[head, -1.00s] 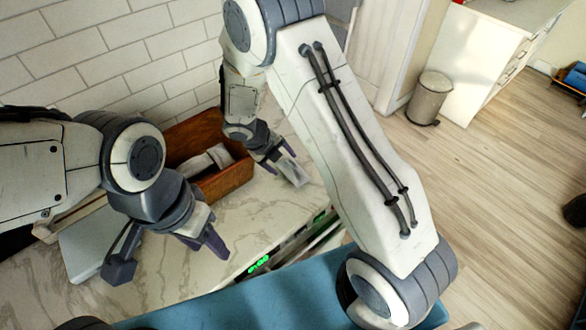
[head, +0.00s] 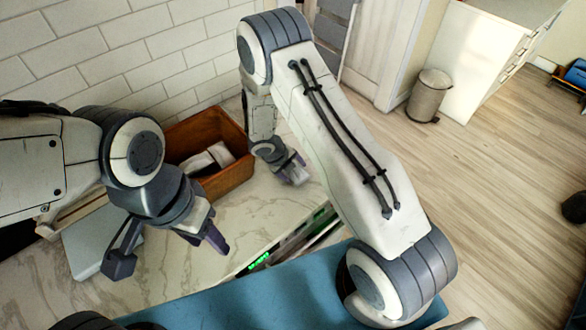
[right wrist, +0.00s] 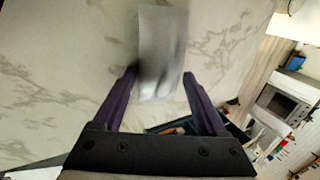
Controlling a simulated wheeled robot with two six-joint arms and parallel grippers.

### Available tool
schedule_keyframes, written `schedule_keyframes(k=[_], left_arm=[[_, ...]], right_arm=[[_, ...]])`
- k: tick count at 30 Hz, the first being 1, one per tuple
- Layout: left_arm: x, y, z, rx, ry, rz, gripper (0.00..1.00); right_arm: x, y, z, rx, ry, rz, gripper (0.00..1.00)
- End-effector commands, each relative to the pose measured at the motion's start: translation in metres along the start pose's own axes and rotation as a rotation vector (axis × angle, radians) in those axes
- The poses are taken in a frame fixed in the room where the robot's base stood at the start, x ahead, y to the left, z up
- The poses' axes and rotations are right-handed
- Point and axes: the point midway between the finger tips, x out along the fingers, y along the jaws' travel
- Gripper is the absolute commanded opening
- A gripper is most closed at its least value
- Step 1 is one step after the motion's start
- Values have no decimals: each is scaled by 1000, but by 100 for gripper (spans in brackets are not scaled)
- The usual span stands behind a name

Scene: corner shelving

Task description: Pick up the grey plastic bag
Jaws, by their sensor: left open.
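A grey, flat, oblong piece that looks like the grey plastic bag (right wrist: 160,45) lies between the fingers of my right gripper (right wrist: 160,78) in the right wrist view. My left gripper (head: 208,242) is open and empty above the counter at the left.
A wooden box (head: 238,177) with pale contents stands on the marble counter (head: 185,275) by the tiled wall. A light grey flat object (head: 85,252) lies at the left. A grey bin (head: 429,95) stands on the floor beyond.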

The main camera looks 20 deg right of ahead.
Motion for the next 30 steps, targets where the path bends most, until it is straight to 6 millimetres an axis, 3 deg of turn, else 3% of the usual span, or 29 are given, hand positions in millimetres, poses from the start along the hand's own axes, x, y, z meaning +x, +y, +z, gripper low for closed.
schedule_keyframes(k=[1, 4, 5, 16, 23, 30], left_arm=[[0, 0, 0, 0, 0, 0, 50], [0, 0, 0, 0, 0, 0, 50], [0, 0, 0, 0, 0, 0, 50], [1, 0, 0, 0, 0, 0, 50], [6, 0, 0, -1, 0, 0, 50], [27, -2, 2, -4, 0, 0, 50]], right_arm=[[0, 0, 0, 0, 0, 0, 56], [0, 0, 0, 0, 0, 0, 18], [0, 0, 0, 0, 0, 0, 14], [-6, -3, 0, 1, 0, -1, 14], [-34, -16, 1, 4, -4, -1, 14], [-51, -52, -46, 5, 0, -1, 14]])
